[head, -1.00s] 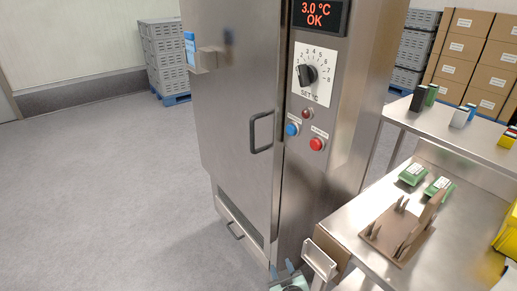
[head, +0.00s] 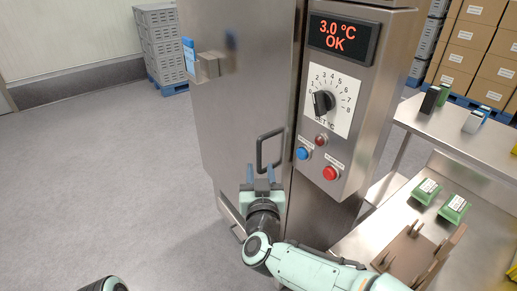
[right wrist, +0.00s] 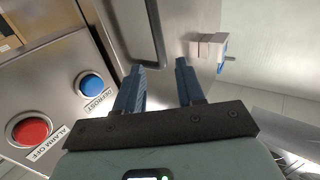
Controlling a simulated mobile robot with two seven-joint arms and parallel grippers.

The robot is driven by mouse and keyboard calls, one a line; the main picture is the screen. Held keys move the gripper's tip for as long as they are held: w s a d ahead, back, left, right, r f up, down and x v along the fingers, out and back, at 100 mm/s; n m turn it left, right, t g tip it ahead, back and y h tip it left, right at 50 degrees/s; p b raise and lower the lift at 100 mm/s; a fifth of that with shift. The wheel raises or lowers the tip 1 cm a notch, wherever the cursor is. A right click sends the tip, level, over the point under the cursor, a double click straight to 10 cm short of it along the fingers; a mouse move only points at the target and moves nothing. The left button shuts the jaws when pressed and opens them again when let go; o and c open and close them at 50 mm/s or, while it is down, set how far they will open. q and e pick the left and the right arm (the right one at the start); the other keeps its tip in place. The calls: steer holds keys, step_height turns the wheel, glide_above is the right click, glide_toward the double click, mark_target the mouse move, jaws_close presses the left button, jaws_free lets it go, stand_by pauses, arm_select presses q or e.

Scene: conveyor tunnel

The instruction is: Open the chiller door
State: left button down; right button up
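The chiller door (head: 240,110) is a tall steel panel that looks shut against its frame. Its dark bar handle (head: 270,150) stands upright near the door's right edge. My right gripper (head: 260,175) is just below and in front of the handle, its two blue fingers apart. In the right wrist view the open fingers (right wrist: 158,85) point at the door, with the handle (right wrist: 155,30) beyond their tips and nothing between them. Whether a finger touches the handle cannot be told. Part of my left arm (head: 104,285) shows at the bottom edge; its gripper is out of view.
Right of the door is a control panel with a display (head: 341,38), a dial (head: 324,102), a blue button (head: 302,154) and a red button (head: 330,173). A steel table (head: 365,235) stands at right. The floor (head: 100,180) left of the door is clear.

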mark_target(259, 152)
steer(key=w, duration=0.9)
steer(key=shift+w+a, duration=0.15)
steer(key=shift+a, duration=0.05)
jaws_close()
